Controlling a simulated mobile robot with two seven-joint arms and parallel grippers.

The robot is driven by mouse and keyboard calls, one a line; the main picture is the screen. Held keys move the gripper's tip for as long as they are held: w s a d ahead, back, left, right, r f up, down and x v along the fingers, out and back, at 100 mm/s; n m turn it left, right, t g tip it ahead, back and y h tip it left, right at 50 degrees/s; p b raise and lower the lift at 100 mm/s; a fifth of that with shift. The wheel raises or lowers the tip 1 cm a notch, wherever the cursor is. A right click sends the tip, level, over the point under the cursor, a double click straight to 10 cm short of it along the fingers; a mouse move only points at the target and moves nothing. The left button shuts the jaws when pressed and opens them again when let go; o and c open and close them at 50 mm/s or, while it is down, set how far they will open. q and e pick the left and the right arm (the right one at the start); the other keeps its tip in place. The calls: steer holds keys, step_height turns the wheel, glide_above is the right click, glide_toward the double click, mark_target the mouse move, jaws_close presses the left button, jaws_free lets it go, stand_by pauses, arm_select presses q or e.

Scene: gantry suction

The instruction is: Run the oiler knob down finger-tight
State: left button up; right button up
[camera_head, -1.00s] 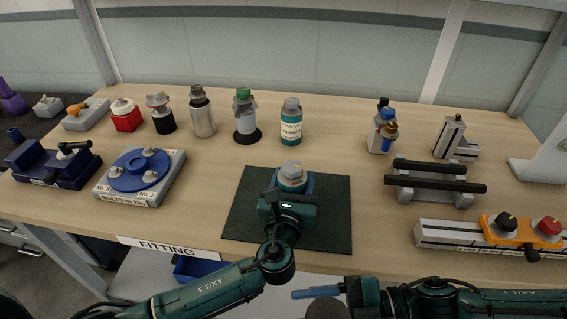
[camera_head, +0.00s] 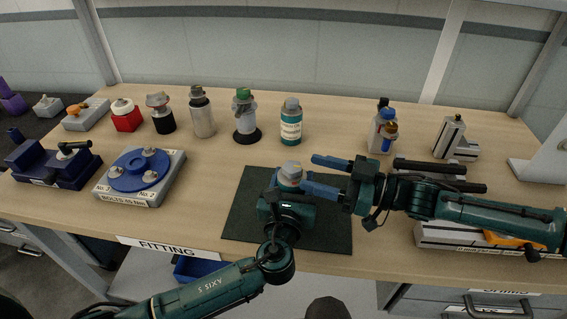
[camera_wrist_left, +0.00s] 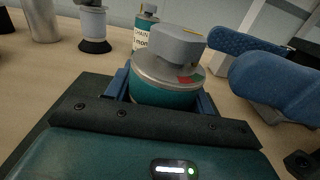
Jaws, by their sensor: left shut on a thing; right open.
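The oiler (camera_head: 290,173) stands on the dark green mat (camera_head: 335,225). It has a grey knob (camera_wrist_left: 178,45) with a yellow mark, over a metal cap (camera_wrist_left: 150,72) with a red and green mark and a teal body (camera_wrist_left: 160,97). My left gripper (camera_head: 288,184) is shut on the oiler's body, with blue fingers at both sides in the left wrist view. My right gripper (camera_head: 320,174) is open just right of the oiler. Its two blue fingers point left, apart from the knob; they also show in the left wrist view (camera_wrist_left: 262,65). Whether a gap shows under the knob I cannot tell.
A teal bottle (camera_head: 291,122) and several other bottles stand in a row behind the mat. A blue disc fixture (camera_head: 140,170) is at left. A rack with black bars (camera_head: 450,168) and an orange-topped block (camera_head: 500,240) lie partly behind my right arm.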

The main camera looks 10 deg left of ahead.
mark_target(284, 163)
steer(key=x, duration=0.7)
steer(key=shift+a, duration=0.3)
steer(key=shift+c, duration=0.3)
steer(key=c, duration=0.9)
